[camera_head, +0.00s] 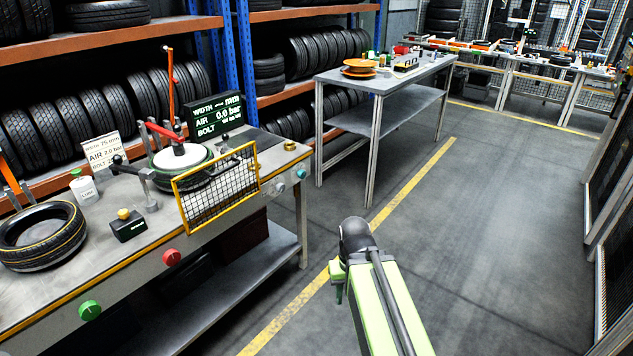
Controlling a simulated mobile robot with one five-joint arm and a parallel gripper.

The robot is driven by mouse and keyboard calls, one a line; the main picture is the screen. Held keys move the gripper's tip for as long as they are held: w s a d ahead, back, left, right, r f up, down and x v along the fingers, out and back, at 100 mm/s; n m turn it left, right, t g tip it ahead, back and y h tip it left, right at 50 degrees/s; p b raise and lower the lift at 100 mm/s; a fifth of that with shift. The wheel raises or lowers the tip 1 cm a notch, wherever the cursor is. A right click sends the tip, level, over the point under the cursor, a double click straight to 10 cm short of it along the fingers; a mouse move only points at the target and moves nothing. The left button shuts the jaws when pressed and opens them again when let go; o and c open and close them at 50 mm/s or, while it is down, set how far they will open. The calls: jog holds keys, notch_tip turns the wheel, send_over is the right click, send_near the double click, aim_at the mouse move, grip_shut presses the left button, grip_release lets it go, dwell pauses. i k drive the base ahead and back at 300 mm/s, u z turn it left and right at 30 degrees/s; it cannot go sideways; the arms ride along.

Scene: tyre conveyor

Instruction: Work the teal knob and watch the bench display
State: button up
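A small teal knob (301,173) sits on the front face of the bench (230,228), near its right end. A paler round knob (280,187) is just left of it. The dark bench display (215,114) stands at the back of the bench. It shows green-white lines: a width line I cannot read clearly, air that looks like 0.0 bar, and a bolt line too small to read. My arm reaches up from the bottom over the floor, right of the bench and apart from the knob. My gripper (338,281) is mostly hidden behind the arm, so its opening does not show.
A white card (103,150) lists width, air and bolt values. A wheel (183,160) sits behind a yellow-framed mesh guard (217,187). A tyre (42,236) lies at left. Red (172,258) and green (90,310) buttons are on the bench front. Floor at right is clear.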

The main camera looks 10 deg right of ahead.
aim_at(302, 173)
jog(key=u, duration=0.15)
jog(key=i, duration=0.95)
jog(key=u, duration=4.55)
jog(key=i, duration=0.1)
jog(key=z, duration=1.55)
jog(key=k, duration=1.15)
jog(key=z, duration=0.25)
